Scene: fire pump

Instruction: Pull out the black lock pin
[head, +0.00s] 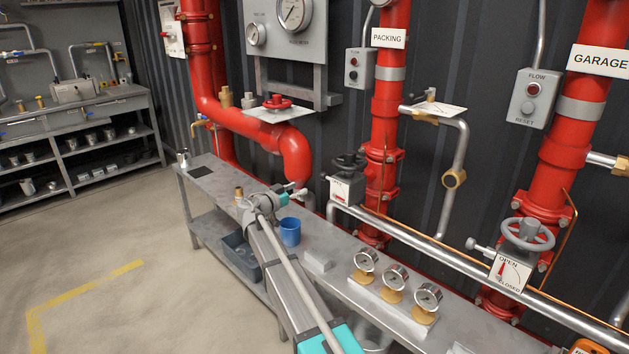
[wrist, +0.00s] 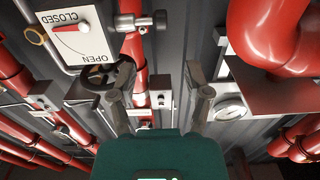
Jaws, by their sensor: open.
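The black lock pin's knob (wrist: 160,20) shows at the top of the wrist view, on a grey stem beside the valve plate (wrist: 75,30). That view is upside down; the plate reads OPEN and CLOSED and has a red pointer. A black handwheel (wrist: 117,76) stands at the plate. In the head view the plate (head: 341,190) and wheel (head: 350,162) are in the middle, and the pin is too small to make out clearly. My gripper (wrist: 159,96) is open and empty, its fingers apart and clear of the pin. In the head view my gripper (head: 297,190) is left of the valve.
A workbench (head: 213,193) runs below, with a blue cup (head: 290,232) and several gauges (head: 395,277). Red pipes (head: 385,130) and a silver pipe (head: 440,252) run along the wall. A grey-handwheel valve (head: 527,234) stands at right. The floor at left is clear.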

